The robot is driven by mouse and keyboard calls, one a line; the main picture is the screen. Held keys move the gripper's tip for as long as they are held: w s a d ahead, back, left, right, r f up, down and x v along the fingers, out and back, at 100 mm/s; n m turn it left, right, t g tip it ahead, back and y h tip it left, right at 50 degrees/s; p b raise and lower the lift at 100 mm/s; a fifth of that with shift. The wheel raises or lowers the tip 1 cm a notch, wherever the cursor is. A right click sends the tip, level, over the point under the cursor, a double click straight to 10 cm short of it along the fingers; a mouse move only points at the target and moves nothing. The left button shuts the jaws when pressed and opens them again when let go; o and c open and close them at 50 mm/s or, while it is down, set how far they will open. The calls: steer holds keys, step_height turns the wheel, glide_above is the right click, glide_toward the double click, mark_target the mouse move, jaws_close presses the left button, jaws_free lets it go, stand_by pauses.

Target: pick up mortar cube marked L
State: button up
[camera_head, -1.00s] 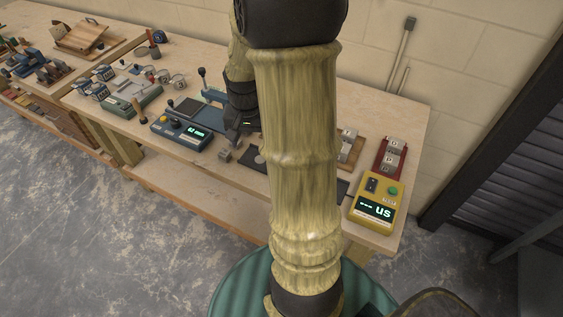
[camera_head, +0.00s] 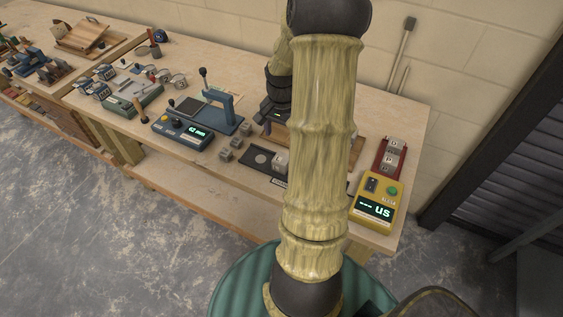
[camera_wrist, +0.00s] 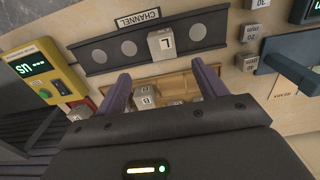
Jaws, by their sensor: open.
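The grey-white mortar cube marked L (camera_wrist: 163,43) sits on the dark channel plate (camera_wrist: 100,57), covering part of its row of round spots. In the head view a pale cube (camera_head: 281,161) stands on the dark plate (camera_head: 246,152); its letter is not readable there. My gripper (camera_wrist: 163,84) is open and empty, its two purple-grey fingers spread over the wooden tray, apart from the L cube. In the head view my gripper (camera_head: 268,113) is at the back of the plate, partly hidden by my arm.
A wooden tray (camera_wrist: 179,83) with several cubes lies under my fingers. Loose cubes (camera_head: 226,154) stand left of the plate, near a blue press (camera_head: 221,110). A yellow meter (camera_head: 375,204) and a red rack (camera_head: 380,158) are at the right.

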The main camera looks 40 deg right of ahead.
mark_target(281, 158)
step_height(281, 158, down, 8)
steer(key=shift+f+p, duration=0.25)
steer(key=shift+p, duration=0.15)
steer(key=shift+w+d+f+p, duration=0.15)
steer(key=shift+f+p, duration=0.2)
steer(key=shift+f, duration=0.95)
steer(key=shift+w+f+p, duration=0.15)
steer(key=shift+f+p, duration=0.2)
steer(key=shift+f, duration=0.95)
steer(key=c, duration=1.2)
